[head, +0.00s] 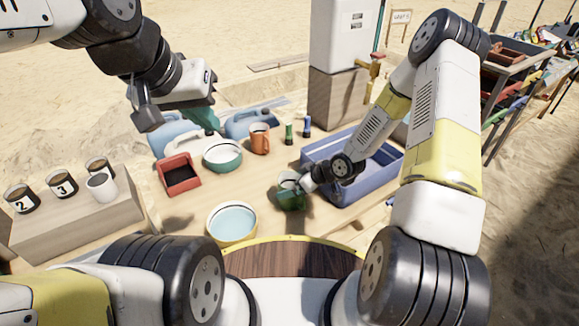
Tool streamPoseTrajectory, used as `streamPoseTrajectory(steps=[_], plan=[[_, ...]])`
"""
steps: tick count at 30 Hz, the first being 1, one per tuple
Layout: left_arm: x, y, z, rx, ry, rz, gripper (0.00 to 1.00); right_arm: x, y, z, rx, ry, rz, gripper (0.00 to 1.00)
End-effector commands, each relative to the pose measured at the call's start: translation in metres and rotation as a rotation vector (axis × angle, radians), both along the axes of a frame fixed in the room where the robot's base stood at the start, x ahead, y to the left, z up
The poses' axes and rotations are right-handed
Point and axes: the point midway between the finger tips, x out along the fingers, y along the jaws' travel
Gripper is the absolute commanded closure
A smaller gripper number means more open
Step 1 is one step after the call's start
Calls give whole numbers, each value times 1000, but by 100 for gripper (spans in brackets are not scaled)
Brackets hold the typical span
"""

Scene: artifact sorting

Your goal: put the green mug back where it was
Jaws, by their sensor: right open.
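The green mug (290,196) stands on the wooden table beside the left wall of the blue bin. My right gripper (302,184) is open at the mug's upper right side; its fingers partly cover the mug, and I cannot tell whether they touch it. My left gripper (178,110) is raised at the upper left, over the blue jugs. A teal thing (203,117) shows just below it; I cannot tell whether the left gripper holds it.
The blue bin (325,142) stands right of the mug. Numbered cups (62,184) stand on a box at left. Bare tabletop lies left of the green mug.

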Motion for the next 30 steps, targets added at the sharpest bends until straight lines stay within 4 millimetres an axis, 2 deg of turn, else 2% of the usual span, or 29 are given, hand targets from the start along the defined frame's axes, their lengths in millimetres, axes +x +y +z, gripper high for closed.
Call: streamPoseTrajectory(steps=[6, 12, 19, 22, 26, 30], plan=[[0, 0, 0, 0, 0, 0, 100, -18, -31, 36, -1, -3, -6, 5], [0, 0, 0, 0, 0, 0, 100, -32, -51, 60, 0, -2, -3, 5], [0, 0, 0, 0, 0, 0, 100, -37, -63, 74, -25, 3, -11, 5], [0, 0, 0, 0, 0, 0, 100, -33, -78, 86, -91, 8, -44, 5], [0, 0, 0, 0, 0, 0, 100, -28, -107, 117, -215, 25, -133, 5], [0, 0, 0, 0, 0, 0, 100, -31, -137, 162, -324, 44, -262, 5]])
